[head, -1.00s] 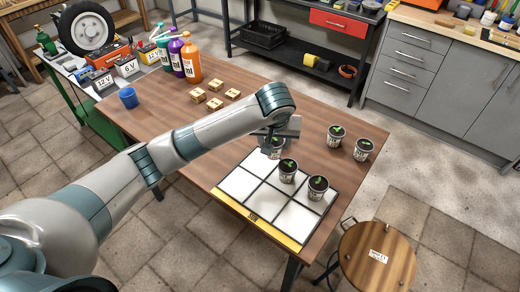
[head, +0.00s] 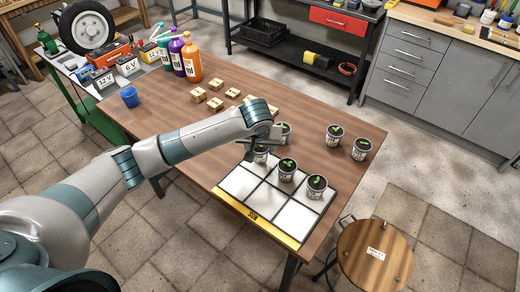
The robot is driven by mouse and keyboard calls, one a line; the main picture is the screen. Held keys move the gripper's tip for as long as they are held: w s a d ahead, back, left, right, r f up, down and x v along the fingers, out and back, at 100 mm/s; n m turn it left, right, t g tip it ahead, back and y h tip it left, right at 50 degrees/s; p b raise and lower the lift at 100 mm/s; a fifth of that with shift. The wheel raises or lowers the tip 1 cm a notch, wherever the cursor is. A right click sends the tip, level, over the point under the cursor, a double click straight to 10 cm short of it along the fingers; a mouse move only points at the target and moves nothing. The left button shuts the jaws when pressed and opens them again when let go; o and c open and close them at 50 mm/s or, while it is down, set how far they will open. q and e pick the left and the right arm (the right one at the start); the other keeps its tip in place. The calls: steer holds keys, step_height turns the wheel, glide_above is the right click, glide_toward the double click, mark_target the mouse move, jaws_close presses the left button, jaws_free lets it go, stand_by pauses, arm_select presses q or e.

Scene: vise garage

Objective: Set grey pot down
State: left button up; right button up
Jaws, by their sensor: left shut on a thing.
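My left gripper (head: 264,142) is shut on a grey pot (head: 260,156) with a seedling. The pot is upright at the far-left cell of the white gridded mat (head: 240,183); I cannot tell whether it touches the mat. Two more grey pots, one in the middle (head: 287,171) and one on the right (head: 316,187), stand in the same far row. Another pot (head: 285,131) stands behind my gripper, partly hidden by it, off the mat. My right gripper is not in view.
Two pots (head: 334,136) (head: 361,149) stand at the table's right. Several wooden blocks (head: 215,104), a blue cup (head: 129,97) and bottles (head: 192,61) are farther left. The mat's near row looks empty. A round stool (head: 374,256) stands by the table's right corner.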

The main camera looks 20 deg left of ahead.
arm_select(q)
steer(key=shift+f, duration=0.7)
steer(key=o, duration=1.1)
steer(key=shift+f, duration=0.1)
steer(key=shift+s+r, duration=0.1)
steer(key=shift+r, duration=0.3)
steer(key=a+b+v, duration=0.1)
steer(key=v, duration=1)
steer(key=shift+d+r+b, duration=0.2)
steer(key=shift+d+b, duration=0.1)
steer(key=shift+d, duration=0.2)
